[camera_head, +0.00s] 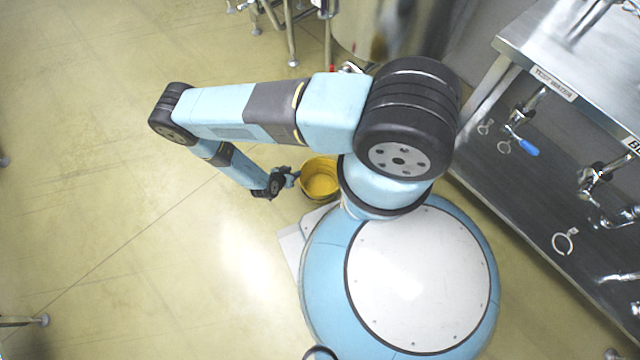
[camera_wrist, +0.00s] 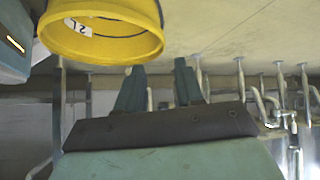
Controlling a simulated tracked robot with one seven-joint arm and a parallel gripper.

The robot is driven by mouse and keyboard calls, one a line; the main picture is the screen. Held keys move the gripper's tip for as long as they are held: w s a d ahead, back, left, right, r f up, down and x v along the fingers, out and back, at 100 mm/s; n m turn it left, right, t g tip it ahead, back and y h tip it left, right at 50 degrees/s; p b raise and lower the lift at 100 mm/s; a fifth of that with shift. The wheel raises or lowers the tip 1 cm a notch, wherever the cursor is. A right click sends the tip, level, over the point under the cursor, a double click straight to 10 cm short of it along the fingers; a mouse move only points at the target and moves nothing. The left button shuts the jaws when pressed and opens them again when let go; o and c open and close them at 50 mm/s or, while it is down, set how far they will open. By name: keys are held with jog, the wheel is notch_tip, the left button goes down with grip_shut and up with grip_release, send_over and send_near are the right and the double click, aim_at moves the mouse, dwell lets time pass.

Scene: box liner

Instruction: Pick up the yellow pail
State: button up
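The yellow pail (camera_head: 321,183) stands on the floor beside my base in the head view, with its open top facing up and its inside looking empty. In the wrist view the yellow pail (camera_wrist: 108,48) fills the upper left, cut off by the top edge, with a white label marked 2 L. My gripper (camera_head: 291,176) is just left of the pail's rim in the head view. In the wrist view the two fingers of my gripper (camera_wrist: 159,67) stand apart with nothing between them, and the pail is off to their left. Whether a finger touches the pail cannot be told.
A steel tank (camera_head: 395,30) and metal legs (camera_head: 292,40) stand behind the pail. A steel bench (camera_head: 570,50) with valves and a blue handle (camera_head: 527,148) is on the right. The floor (camera_head: 110,200) to the left is clear.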

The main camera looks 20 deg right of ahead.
aim_at(302, 168)
jog(key=x, duration=1.1)
jog(key=shift+a+f, duration=0.15)
jog(key=shift+a, duration=0.05)
jog(key=shift+c, duration=0.2)
jog(key=shift+s, duration=0.1)
grip_shut()
dwell(0.9)
